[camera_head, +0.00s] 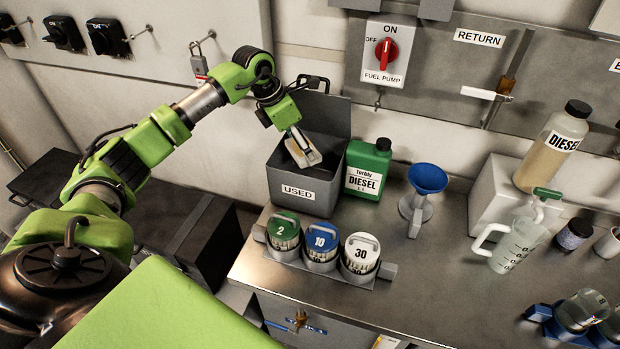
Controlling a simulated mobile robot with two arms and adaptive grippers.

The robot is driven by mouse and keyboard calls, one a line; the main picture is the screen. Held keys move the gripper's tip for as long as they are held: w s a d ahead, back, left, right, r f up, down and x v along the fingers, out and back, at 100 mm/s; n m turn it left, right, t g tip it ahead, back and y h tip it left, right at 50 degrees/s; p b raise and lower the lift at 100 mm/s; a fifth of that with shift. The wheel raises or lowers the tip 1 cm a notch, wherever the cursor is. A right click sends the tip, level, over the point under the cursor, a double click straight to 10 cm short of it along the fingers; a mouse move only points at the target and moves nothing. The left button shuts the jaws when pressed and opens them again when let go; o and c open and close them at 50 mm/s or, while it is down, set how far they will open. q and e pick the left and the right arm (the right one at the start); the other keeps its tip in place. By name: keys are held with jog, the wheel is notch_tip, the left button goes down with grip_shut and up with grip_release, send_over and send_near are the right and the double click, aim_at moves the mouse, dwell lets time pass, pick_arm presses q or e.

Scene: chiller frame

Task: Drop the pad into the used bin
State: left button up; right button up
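The used bin (285,181) is a grey open box with a raised back and a "USED" label on its front. It stands on the left end of the steel counter. The pad (307,157) is a small pale piece with a tan edge, at the bin's opening. My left gripper (298,139) reaches in from the upper left, points down and is shut on the pad. The pad is tilted over the opening; its exact height against the rim is hard to judge. The bin's floor is hidden. My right gripper is out of view.
A green diesel jug (367,173) stands close to the bin's right side. A rack with canisters labelled 2 (284,229), 10 (321,241) and 30 (361,252) is in front. A blue funnel (427,179) stands farther right. The middle counter is clear.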

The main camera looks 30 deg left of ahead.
pick_arm(q)
jog(key=o, duration=0.5)
jog(key=v, duration=1.2)
jog(key=shift+a, duration=0.1)
